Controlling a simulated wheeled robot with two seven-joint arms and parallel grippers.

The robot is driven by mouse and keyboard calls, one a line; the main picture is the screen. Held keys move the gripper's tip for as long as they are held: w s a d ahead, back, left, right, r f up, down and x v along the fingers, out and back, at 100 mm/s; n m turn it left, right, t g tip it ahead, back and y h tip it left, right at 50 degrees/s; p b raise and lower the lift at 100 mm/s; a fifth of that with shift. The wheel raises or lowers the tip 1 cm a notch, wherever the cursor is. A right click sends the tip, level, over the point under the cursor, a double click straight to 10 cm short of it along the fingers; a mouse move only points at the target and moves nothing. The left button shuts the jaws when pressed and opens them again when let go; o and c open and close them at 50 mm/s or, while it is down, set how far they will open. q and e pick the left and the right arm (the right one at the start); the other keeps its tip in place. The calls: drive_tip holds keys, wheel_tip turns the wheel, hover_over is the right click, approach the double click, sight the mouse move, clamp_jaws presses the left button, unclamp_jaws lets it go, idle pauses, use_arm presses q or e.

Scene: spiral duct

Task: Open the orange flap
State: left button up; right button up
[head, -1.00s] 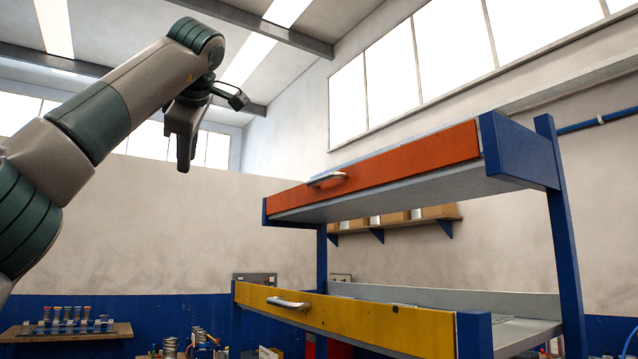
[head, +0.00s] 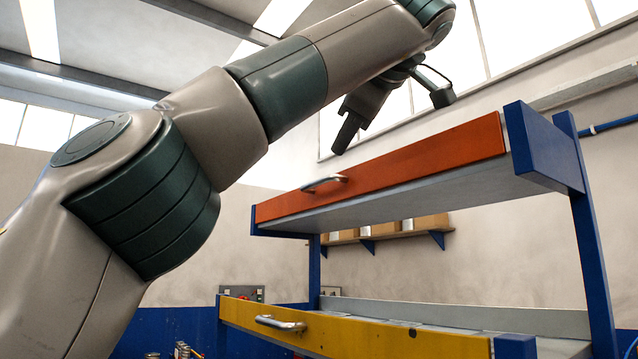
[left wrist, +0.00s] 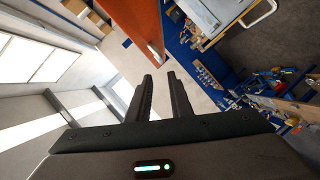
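The orange flap (head: 400,165) is the front panel of the upper shelf in the head view and lies closed along the shelf's front edge. Its silver handle (head: 323,183) sits near its left end. My left gripper (head: 342,146) points downward above the flap's upper edge, above the handle in the picture and apart from it. In the left wrist view the two fingers (left wrist: 159,76) stand apart with nothing between them. The orange flap (left wrist: 146,22) also shows there, beyond the fingertips, with its handle (left wrist: 155,52) at the near end. My right gripper is not in view.
A yellow flap (head: 350,330) with a silver handle (head: 280,323) is on the lower level. Blue posts (head: 590,240) hold the rack at the right. A wall shelf with boxes (head: 385,232) is behind. The wrist view shows a cluttered workbench (left wrist: 275,90).

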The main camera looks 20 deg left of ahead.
sight(320, 179)
use_arm(q)
drive_tip(key=p+x, duration=0.6)
drive_tip(key=x, duration=1)
drive_tip(key=shift+w+a, duration=0.25)
drive_tip(key=shift+a, duration=0.05)
drive_tip(key=shift+w+a+f, duration=0.25)
drive_tip(key=shift+w, duration=0.1)
clamp_jaws()
